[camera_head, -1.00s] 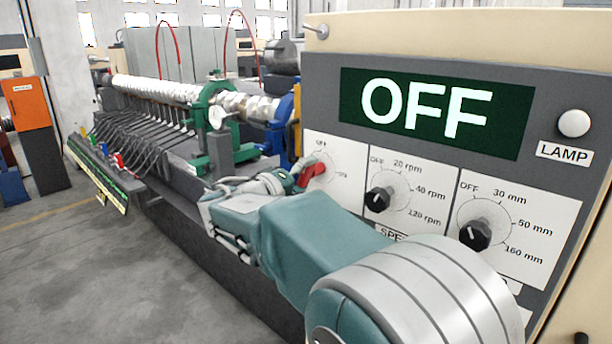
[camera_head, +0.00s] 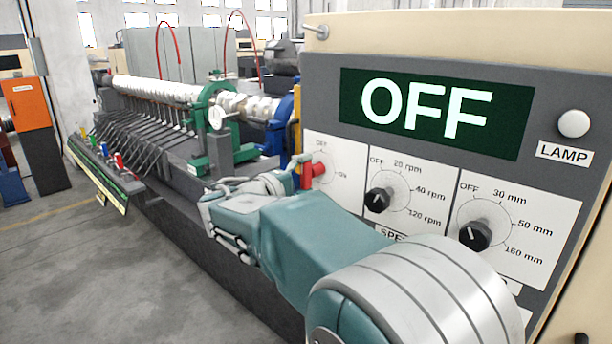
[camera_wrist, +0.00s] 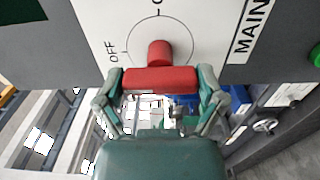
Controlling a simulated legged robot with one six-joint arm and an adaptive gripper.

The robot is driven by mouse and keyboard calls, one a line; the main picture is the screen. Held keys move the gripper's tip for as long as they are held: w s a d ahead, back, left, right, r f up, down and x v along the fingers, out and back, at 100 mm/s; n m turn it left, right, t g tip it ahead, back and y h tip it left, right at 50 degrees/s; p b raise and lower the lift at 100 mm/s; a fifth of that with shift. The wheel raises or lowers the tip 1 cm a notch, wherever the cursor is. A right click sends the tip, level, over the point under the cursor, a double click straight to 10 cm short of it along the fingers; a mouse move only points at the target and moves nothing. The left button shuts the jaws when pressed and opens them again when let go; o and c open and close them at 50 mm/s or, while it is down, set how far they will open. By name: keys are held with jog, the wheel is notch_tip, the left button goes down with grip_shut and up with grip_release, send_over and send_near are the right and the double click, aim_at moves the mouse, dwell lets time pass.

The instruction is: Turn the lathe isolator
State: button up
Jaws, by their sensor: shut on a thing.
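The red isolator handle (camera_head: 307,176) sticks out from a white dial plate on the lathe's control panel, marked OFF and ON in the head view. In the wrist view, the handle's red bar (camera_wrist: 160,79) lies across between my two fingers, with its round red stem towards the plate. My gripper (camera_wrist: 160,84) is shut on the bar, a finger at each end. In the head view my gripper (camera_head: 296,180) is small and partly hidden by my arm. The green display (camera_head: 436,115) reads OFF.
Two black knobs, the speed knob (camera_head: 378,200) and another (camera_head: 475,235), sit to the right on the panel. A white lamp (camera_head: 573,123) is at upper right. The lathe bed with a long shaft (camera_head: 155,90) stretches back left. Grey floor (camera_head: 100,270) is open at left.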

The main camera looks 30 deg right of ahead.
jog(key=shift+w+f, duration=0.1)
jog(key=o, duration=0.8)
jog(key=shift+w, duration=0.1)
jog(key=shift+a, duration=0.2)
jog(key=v, duration=1.2)
